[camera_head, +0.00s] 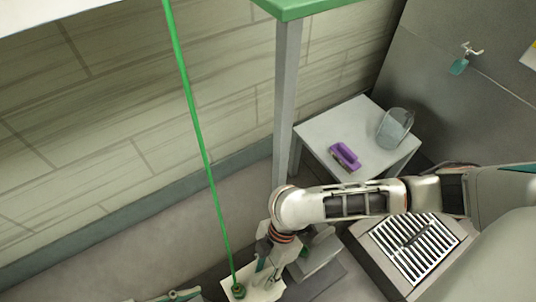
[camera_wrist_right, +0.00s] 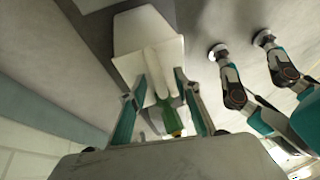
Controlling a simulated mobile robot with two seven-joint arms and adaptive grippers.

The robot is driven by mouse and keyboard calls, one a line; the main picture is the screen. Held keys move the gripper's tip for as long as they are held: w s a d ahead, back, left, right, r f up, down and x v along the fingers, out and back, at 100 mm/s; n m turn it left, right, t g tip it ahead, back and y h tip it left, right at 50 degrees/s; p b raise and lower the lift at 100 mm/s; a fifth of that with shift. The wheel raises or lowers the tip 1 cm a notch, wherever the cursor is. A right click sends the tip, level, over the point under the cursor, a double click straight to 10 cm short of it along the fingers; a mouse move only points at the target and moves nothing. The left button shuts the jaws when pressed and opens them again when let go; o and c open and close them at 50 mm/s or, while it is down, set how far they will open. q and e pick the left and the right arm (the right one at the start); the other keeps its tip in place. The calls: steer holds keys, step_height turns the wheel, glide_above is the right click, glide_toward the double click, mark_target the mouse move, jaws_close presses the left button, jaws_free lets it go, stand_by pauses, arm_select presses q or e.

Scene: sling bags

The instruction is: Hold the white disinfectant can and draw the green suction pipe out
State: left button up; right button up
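The white disinfectant can (camera_head: 265,291) is at the bottom edge of the head view, partly cut off, with a round green fitting on top. The long, thin green suction pipe (camera_head: 196,130) runs from that fitting up past the top of the picture. My right gripper (camera_wrist_right: 161,80) is at the can. In the right wrist view the white can (camera_wrist_right: 140,27) lies beyond the fingers, and its raised white handle shows between them. I cannot tell whether both fingers press on it. A green piece (camera_wrist_right: 171,116) sits between the fingers.
A small white table (camera_head: 325,133) stands behind my right arm, with a purple brush-like item (camera_head: 344,156) and a clear jug (camera_head: 395,128). A grey post (camera_head: 286,90) under a green top stands left of it. A slatted grate (camera_head: 412,250) is right. Floor left of the pipe looks clear.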

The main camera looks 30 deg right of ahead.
steer(key=shift+a+f, duration=0.1)
steer(key=shift+f, duration=0.15)
jaws_close()
arm_select(q)
steer(key=o, duration=0.3)
steer(key=y, duration=1)
glide_above(237, 288)
steer(key=shift+f, duration=5.2)
